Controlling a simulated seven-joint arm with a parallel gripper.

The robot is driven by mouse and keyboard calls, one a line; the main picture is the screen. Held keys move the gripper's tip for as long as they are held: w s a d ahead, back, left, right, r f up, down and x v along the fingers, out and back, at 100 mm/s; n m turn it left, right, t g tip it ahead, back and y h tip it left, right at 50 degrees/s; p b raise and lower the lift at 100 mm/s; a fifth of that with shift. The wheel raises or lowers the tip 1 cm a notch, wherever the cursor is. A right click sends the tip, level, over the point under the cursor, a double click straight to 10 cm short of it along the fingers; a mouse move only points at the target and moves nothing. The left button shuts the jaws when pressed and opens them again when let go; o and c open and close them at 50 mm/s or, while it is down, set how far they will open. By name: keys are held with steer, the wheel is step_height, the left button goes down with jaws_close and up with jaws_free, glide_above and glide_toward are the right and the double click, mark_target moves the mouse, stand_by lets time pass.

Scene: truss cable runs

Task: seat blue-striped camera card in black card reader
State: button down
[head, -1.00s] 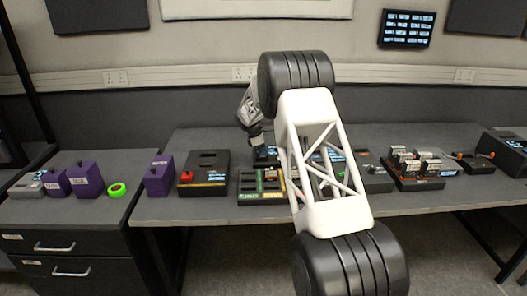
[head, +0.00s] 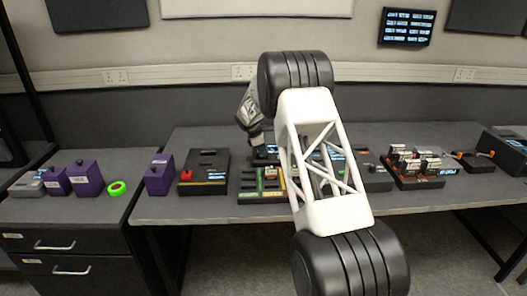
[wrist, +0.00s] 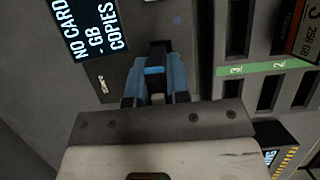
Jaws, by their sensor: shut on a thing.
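The black card reader (wrist: 110,85) lies under my gripper in the wrist view, its display reading "NO CARD - GB COPIES". In the head view the reader (head: 265,153) is partly hidden behind my arm. My gripper (wrist: 157,88) has blue fingers shut on the camera card, of which a small dark piece with a blue band (wrist: 154,71) shows between them. The fingers are at the reader's dark slot (wrist: 159,47). I cannot tell whether the card's lower end is inside the slot. In the head view my gripper (head: 255,139) is small and points down at the reader.
A tray with numbered slots and a green strip (wrist: 265,68) is close on the right in the wrist view. A card marked 256 GB (wrist: 304,28) stands in it. A black box with a red part (head: 204,172) and a purple block (head: 159,175) stand left.

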steer(key=shift+f, duration=0.3)
stand_by(0.5)
steer(key=c, duration=0.7)
jaws_free()
steer(key=shift+r, duration=0.1)
steer(key=shift+r, duration=3.65)
steer(key=shift+r, duration=0.1)
